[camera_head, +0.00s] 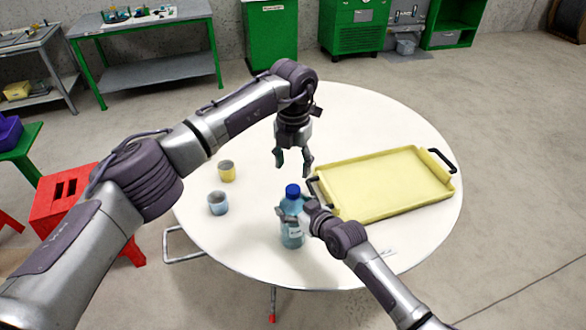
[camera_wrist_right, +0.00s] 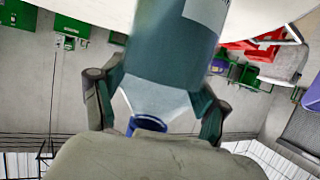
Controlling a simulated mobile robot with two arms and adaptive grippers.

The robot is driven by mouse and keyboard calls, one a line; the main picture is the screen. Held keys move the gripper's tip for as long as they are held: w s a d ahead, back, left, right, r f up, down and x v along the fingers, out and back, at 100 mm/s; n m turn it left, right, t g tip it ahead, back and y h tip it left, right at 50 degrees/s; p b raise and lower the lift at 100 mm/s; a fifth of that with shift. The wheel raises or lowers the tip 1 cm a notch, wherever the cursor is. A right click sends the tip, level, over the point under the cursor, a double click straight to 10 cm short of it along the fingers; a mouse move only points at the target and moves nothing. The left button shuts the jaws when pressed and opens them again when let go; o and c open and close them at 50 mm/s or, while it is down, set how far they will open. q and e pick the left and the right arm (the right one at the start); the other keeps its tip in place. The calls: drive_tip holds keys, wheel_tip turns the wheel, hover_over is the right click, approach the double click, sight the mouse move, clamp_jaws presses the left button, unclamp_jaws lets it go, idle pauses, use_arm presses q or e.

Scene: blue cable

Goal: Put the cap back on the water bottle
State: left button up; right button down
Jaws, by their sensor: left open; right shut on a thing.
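The water bottle (camera_head: 291,236) stands upright on the round white table, and its body fills the top of the right wrist view (camera_wrist_right: 170,55). A blue cap (camera_head: 292,190) shows at the top of the bottle; how firmly it is seated I cannot tell. Its blue also shows partly in the right wrist view (camera_wrist_right: 148,123), cut off by my gripper. My right gripper (camera_head: 294,213) is shut on the bottle's upper part, one finger on each side. My left gripper (camera_head: 293,168) points down, open and empty, a little above the cap in the picture.
A yellow tray (camera_head: 385,182) with black handles lies right of the bottle. The white table (camera_head: 370,110) is clear at the back. A red stool (camera_head: 68,195) stands left of it.

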sight(293, 188)
use_arm(q)
drive_tip(key=shift+f, duration=0.1)
drive_tip(key=shift+f, duration=3.95)
drive_tip(key=shift+c, duration=0.2)
clamp_jaws()
drive_tip(key=shift+o, duration=0.9)
unclamp_jaws()
wheel_tip(293, 188, up, 12)
